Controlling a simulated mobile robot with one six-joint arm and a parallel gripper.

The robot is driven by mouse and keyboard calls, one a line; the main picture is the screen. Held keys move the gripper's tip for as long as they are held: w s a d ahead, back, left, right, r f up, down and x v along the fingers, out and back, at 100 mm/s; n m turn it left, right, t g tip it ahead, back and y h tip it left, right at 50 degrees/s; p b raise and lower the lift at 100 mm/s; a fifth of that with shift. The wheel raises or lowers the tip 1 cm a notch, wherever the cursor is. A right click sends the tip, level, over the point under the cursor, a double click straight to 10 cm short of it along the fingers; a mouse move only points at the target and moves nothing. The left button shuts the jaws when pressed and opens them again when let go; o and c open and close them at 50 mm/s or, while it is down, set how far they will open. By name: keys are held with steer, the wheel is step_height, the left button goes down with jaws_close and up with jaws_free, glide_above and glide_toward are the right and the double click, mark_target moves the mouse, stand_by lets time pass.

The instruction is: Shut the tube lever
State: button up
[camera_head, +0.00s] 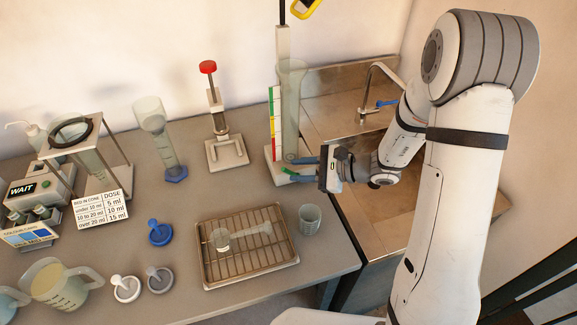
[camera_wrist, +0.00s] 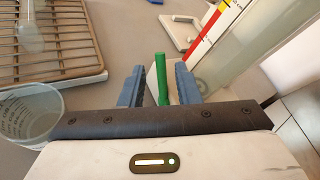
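The tall clear tube (camera_head: 291,105) stands upright on a pale base beside the sink, with a coloured strip (camera_head: 272,120) of green, yellow and red along its stand. A small green lever (camera_head: 288,171) shows low at the tube's front; in the wrist view the green lever (camera_wrist: 161,80) sticks up as a straight bar. My gripper (camera_head: 293,170) is at the foot of the tube. Its blue fingers are apart, and in the wrist view my gripper (camera_wrist: 159,70) has the lever between them, with gaps on both sides. The lever's joint to the tube is hidden.
A clear beaker (camera_head: 310,219) stands close in front of my gripper, beside a wire rack tray (camera_head: 205,275). A red-topped stand (camera_head: 226,154) is left of the tube. The metal sink (camera_head: 340,115) with a tap (camera_head: 372,80) lies right and behind.

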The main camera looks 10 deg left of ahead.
mark_target(288, 170)
steer(key=shift+x, duration=2.35)
steer(key=shift+d, duration=0.1)
jaws_close()
